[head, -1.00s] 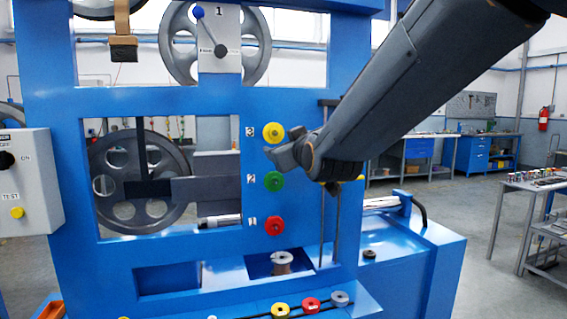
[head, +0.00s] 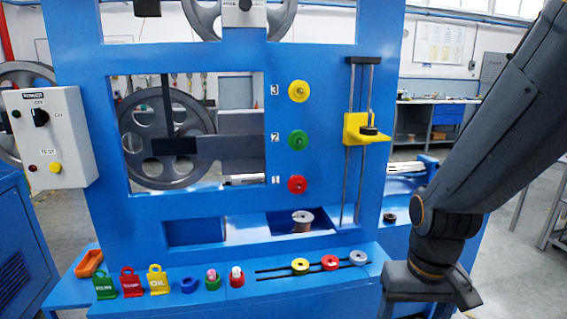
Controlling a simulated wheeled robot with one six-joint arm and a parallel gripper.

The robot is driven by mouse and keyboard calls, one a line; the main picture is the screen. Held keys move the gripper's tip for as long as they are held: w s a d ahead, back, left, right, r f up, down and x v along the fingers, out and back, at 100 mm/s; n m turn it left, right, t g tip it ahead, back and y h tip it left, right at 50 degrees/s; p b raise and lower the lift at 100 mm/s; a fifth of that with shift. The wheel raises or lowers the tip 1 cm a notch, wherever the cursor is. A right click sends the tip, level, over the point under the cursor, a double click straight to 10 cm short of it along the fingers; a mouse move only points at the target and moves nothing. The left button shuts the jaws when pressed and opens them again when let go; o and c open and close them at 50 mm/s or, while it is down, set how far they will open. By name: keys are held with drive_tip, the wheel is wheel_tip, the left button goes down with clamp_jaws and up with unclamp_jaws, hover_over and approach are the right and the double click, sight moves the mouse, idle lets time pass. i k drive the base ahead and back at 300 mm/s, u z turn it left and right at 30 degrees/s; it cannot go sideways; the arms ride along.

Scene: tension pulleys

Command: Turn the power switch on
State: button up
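The power switch (head: 40,117) is a black rotary knob on a light grey control box (head: 70,150) at the left of the blue machine frame. Small lettering above it appears to read OFF, and ON stands to its right. Which mark the knob points at is too small to tell. My gripper (head: 430,285) is at the lower right, far from the switch and across the machine from it. Its dark body shows at the end of my arm near the bottom edge. Its fingers cannot be made out, and nothing is visibly held.
The box also carries a yellow button (head: 54,167) and a red lamp (head: 33,168). Yellow, green and red knobs line the frame (head: 240,205). A yellow slider (head: 362,129) sits on vertical rods. Coloured tags and rings lie on the front ledge (head: 225,290).

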sight(40, 117)
drive_tip(key=u, duration=2.2)
drive_tip(key=k, duration=0.5)
drive_tip(key=u, duration=0.15)
drive_tip(key=i, duration=1.35)
drive_tip(key=z, duration=0.6)
